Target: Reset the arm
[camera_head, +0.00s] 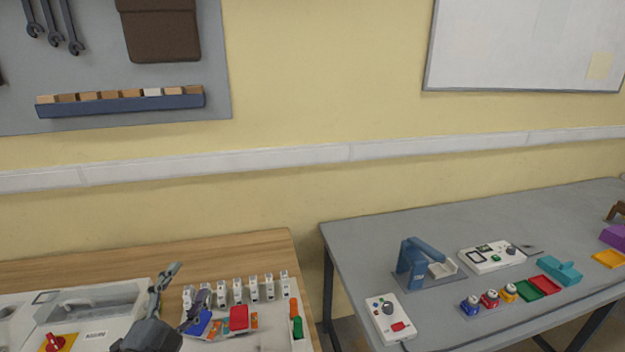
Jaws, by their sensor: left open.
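My left gripper (182,297) shows at the lower left of the head view, above the wooden table (240,252). Its two dark fingers are spread apart, with nothing visible between them. It is between a white panel box and a row of white socket modules (238,290). One finger overlaps the left end of that row in the picture; I cannot tell whether it touches anything. My right gripper is not in the view.
A white box (120,325) with a red knob (54,342) is at lower left. A blue block (201,322) and a red block (239,317) lie by the modules. A grey table (440,220) with a blue press (420,262) and colored buttons stands right, beyond a gap.

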